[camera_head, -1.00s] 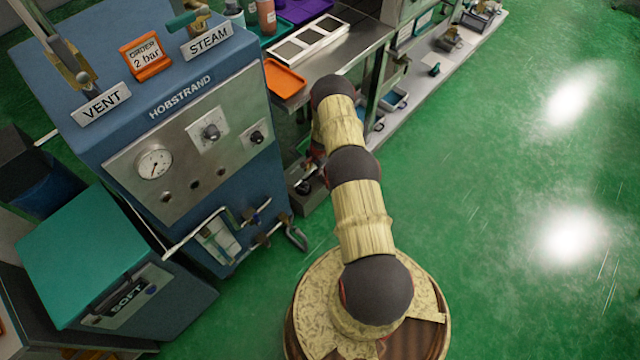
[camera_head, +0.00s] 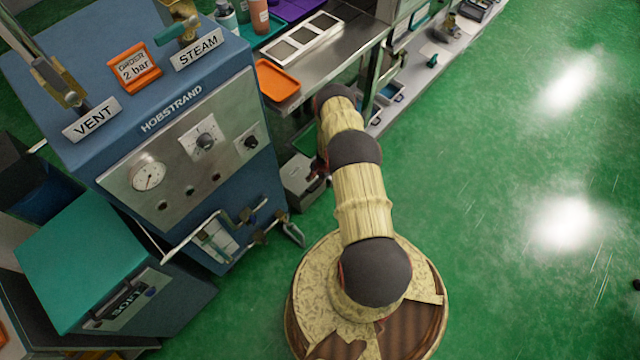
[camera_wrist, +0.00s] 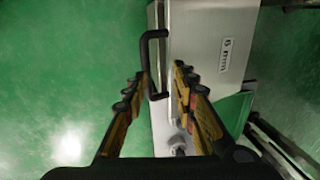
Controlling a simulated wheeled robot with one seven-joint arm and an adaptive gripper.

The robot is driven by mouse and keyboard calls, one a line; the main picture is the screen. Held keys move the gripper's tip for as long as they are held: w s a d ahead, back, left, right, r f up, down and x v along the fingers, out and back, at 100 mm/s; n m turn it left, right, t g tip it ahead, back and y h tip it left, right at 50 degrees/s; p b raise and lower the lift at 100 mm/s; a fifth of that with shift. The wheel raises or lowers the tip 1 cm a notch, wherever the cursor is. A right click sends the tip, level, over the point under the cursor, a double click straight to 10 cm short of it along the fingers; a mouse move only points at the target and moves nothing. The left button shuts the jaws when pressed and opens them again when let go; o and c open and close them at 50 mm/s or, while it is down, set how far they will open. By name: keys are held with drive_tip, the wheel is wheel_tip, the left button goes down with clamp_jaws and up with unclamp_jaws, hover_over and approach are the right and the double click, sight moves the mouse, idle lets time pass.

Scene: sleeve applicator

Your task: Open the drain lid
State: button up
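A grey metal box (camera_wrist: 205,60) with a "6 mm" label fills the upper middle of the wrist view. It also shows on the floor beside the blue machine in the head view (camera_head: 300,178). A black U-shaped handle (camera_wrist: 147,62) stands out from its left edge; this looks like the drain lid's handle, though no drain label is readable. My gripper (camera_wrist: 155,84) is open, its two fingers on either side of the handle's lower part in the picture. I cannot tell whether they touch it. In the head view my arm mostly hides the gripper.
The blue Hobstrand machine (camera_head: 175,120), with pipes and valves (camera_head: 245,232) low on its front, stands left of the box. A teal-topped "SOFT" unit (camera_head: 80,250) is further left. A metal bench with an orange tray (camera_head: 277,80) is behind.

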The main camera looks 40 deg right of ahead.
drive_tip(key=shift+s+f+b, duration=0.3)
drive_tip(key=shift+f, duration=0.4)
drive_tip(key=shift+s+f+b, duration=0.25)
drive_tip(key=shift+f, duration=0.5)
drive_tip(key=shift+s+f+b, duration=0.3)
drive_tip(key=shift+f, duration=0.4)
